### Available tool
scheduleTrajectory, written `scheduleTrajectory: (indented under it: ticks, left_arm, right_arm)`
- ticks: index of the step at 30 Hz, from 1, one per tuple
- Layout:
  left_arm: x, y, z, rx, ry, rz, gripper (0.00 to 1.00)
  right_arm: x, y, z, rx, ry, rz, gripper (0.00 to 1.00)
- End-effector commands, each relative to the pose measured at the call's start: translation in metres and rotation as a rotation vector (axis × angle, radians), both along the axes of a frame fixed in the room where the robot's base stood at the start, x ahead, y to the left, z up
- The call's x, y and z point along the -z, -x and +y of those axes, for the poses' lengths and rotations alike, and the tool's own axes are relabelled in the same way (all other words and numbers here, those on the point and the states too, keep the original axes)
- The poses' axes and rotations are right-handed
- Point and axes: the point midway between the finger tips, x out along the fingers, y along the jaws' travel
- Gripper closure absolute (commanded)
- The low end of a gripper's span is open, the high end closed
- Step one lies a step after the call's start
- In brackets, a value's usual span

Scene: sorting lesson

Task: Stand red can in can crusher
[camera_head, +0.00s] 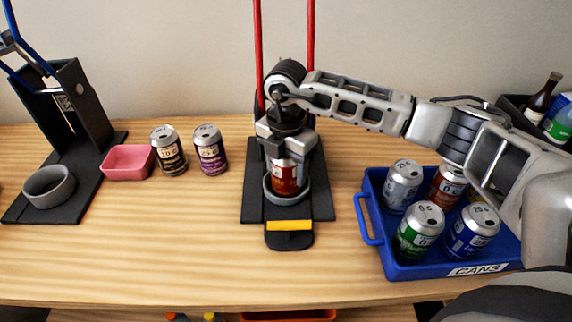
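The red can (284,179) stands upright within the grey ring (287,196) of the can crusher. The can crusher (323,207) has a dark base, two red upright bars and a yellow-marked pedal at its front. My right gripper (285,156) points down from above, around the top of the red can, hiding its lid. The fingers appear to be on the can's upper sides, closed on it. My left gripper does not show.
A blue tray (375,240) marked CANS holds several cans on the right. A black can (168,152), a purple can (210,152) and a pink bowl (128,162) stand left of the crusher. A blue-handled press (75,165) stands far left. The front left tabletop is clear.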

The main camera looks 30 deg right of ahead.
Motion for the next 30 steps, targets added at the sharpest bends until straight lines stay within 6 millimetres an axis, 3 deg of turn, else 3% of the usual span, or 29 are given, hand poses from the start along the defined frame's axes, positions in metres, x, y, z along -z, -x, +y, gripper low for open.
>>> scheduleTrajectory:
  ticks: [2,10,15,30]
  left_arm:
    - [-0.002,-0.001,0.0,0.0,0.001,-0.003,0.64]
    - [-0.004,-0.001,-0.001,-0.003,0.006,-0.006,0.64]
    - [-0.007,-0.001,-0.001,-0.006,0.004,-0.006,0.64]
    - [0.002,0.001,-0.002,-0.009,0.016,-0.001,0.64]
  right_arm:
    - [-0.001,0.0,0.0,0.0,0.0,0.0,0.21]
    - [-0.002,0.0,0.0,0.0,0.0,0.0,0.21]
    - [-0.015,-0.001,0.0,0.001,-0.001,-0.002,0.21]
    - [-0.113,-0.001,0.0,0.0,0.0,-0.003,0.21]
